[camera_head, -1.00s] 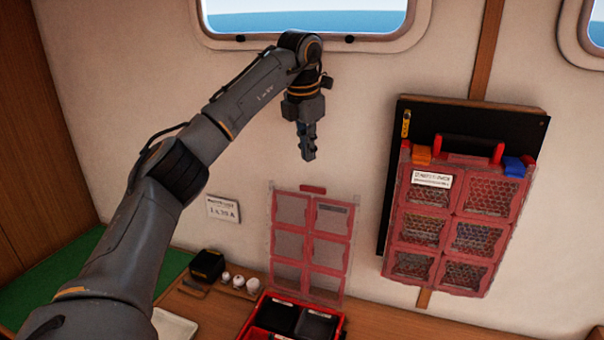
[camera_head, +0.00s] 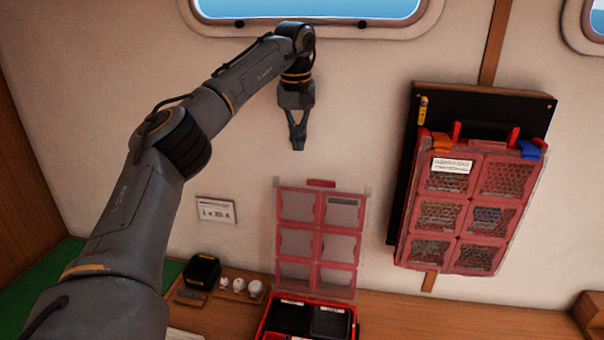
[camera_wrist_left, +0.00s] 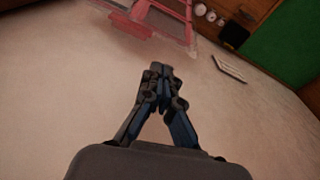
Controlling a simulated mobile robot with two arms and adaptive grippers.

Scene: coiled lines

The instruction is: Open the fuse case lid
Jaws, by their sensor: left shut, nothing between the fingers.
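My left gripper (camera_head: 298,143) is shut and empty, pointing down in front of the bare wall below the window. Its closed fingertips also show in the left wrist view (camera_wrist_left: 160,72). On the desk below it stands a red case (camera_head: 262,326) with dark bins; its clear, red-framed lid (camera_head: 318,240) stands upright, open. A second red case (camera_head: 462,215) with a mesh-patterned clear front hangs on a black board at the right. My right gripper is not in view.
A small card (camera_head: 216,210) is on the wall. A black box (camera_head: 202,271) and small white pieces (camera_head: 238,284) sit on the wooden desk (camera_head: 400,315) left of the open case. The wall between my left gripper and the hanging case is clear.

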